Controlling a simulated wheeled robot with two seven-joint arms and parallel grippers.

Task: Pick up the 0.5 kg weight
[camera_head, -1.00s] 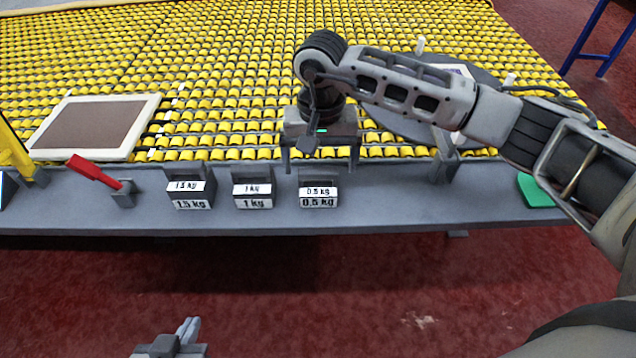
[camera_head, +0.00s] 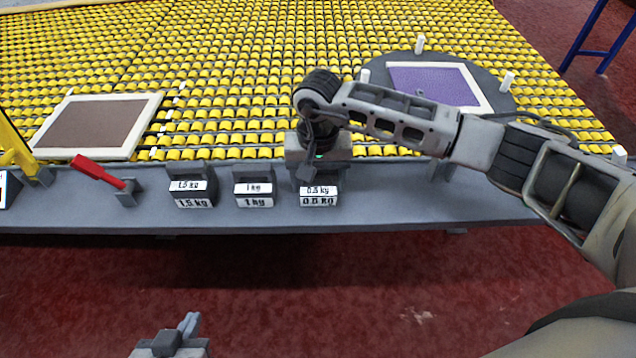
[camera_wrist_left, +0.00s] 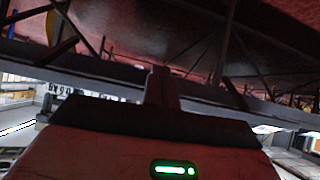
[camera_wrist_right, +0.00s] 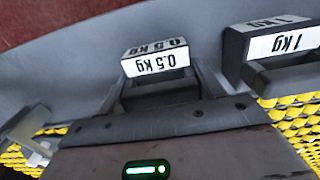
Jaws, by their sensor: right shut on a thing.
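The 0.5 kg weight (camera_head: 319,196) is a dark grey block with white labels and a handle. It sits on the grey ledge at the front of the table, rightmost of three weights. My right gripper (camera_head: 319,174) points down over it and is shut on its handle. In the right wrist view the weight (camera_wrist_right: 156,60) shows between the fingers, its lower part hidden by the gripper body. My left gripper (camera_head: 189,325) hangs low in front of the table, fingers together and empty, away from the weights.
The 1 kg weight (camera_head: 254,195) and the 1.5 kg weight (camera_head: 192,194) stand just to the left. A red lever (camera_head: 98,172) is further left. Behind the grey ledge (camera_head: 400,202) lies a yellow roller table (camera_head: 230,70) with a brown rug (camera_head: 95,127) and a purple rug (camera_head: 435,86).

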